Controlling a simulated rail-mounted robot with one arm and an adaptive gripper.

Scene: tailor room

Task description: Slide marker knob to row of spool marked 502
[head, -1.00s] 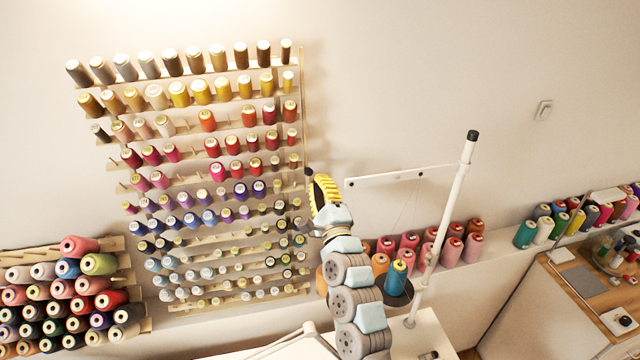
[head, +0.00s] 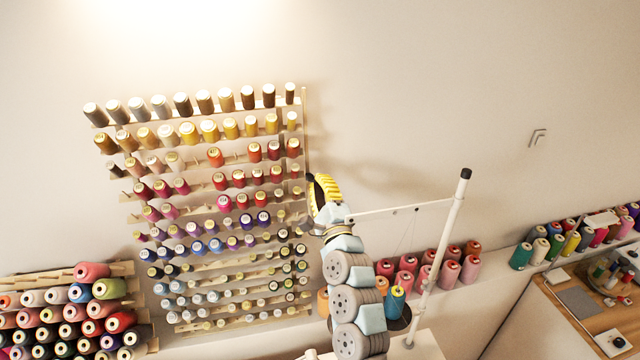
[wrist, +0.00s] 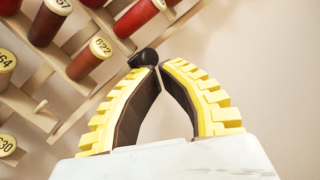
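The marker knob (wrist: 144,58) is a small black piece in the wrist view, at the tip of the left finger. A red spool marked 622 (wrist: 90,60) is nearby. I cannot make out a 502 label.
The thread rack (head: 232,160) holds many rows of coloured spools left of my gripper. A white thread stand (head: 440,250) rises close to the right of my arm. More spools fill a lower rack (head: 75,310) at left.

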